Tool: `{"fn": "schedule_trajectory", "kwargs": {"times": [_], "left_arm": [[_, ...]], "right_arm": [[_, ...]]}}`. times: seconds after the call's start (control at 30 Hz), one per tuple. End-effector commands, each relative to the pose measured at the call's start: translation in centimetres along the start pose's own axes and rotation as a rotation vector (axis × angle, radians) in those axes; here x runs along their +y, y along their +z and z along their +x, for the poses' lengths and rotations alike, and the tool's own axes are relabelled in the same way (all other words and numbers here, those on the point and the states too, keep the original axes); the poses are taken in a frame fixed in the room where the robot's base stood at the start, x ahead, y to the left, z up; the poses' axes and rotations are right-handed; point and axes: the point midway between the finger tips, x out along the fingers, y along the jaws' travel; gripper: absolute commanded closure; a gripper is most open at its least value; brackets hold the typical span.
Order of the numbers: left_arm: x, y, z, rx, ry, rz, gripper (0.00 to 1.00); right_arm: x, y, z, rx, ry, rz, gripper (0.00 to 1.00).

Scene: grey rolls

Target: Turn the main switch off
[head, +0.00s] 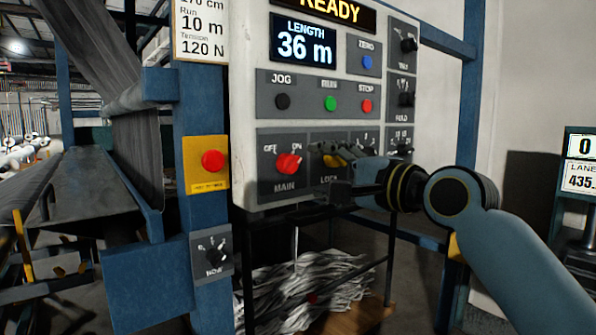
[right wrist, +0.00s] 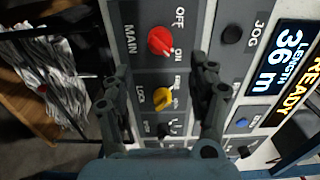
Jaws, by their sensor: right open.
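The main switch (head: 289,163) is a red rotary knob on the lower left of the panel, labelled MAIN, with OFF at its left and ON at its right. Its pointer appears turned toward ON. It also shows in the right wrist view (right wrist: 160,42), beyond the fingertips. My right gripper (head: 336,172) is open and empty, just right of the main switch, in front of the yellow LOCK knob. In the right wrist view my right gripper (right wrist: 163,80) has its fingers apart, with the LOCK knob between them. My left gripper is not in view.
The yellow LOCK knob (right wrist: 164,98) sits beside the main switch. JOG (head: 283,101), a green button (head: 330,103) and STOP (head: 367,105) are above. A red button on a yellow plate (head: 212,161) is on the post at left. Scrap strips (head: 310,280) lie below the panel.

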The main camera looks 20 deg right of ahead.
Motion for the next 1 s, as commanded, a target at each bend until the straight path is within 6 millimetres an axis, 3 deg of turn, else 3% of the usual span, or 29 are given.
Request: {"fn": "schedule_trajectory", "kwargs": {"times": [0.2, 0.43, 0.83, 1.0], "left_arm": [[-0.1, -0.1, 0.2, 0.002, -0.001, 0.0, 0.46], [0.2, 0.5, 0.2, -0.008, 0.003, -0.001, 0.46], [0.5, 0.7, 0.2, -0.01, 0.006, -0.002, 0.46], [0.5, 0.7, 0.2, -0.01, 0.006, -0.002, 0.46]], "right_arm": [[0.0, 0.0, 4.6, 0.0, -0.002, 0.004, 0.4], [0.0, 0.0, 7.9, 0.0, 0.0, 0.001, 0.4], [0.1, 0.0, 8.6, 0.001, 0.001, -0.001, 0.42], [0.1, 0.0, 8.6, 0.001, 0.001, -0.001, 0.64]]}}
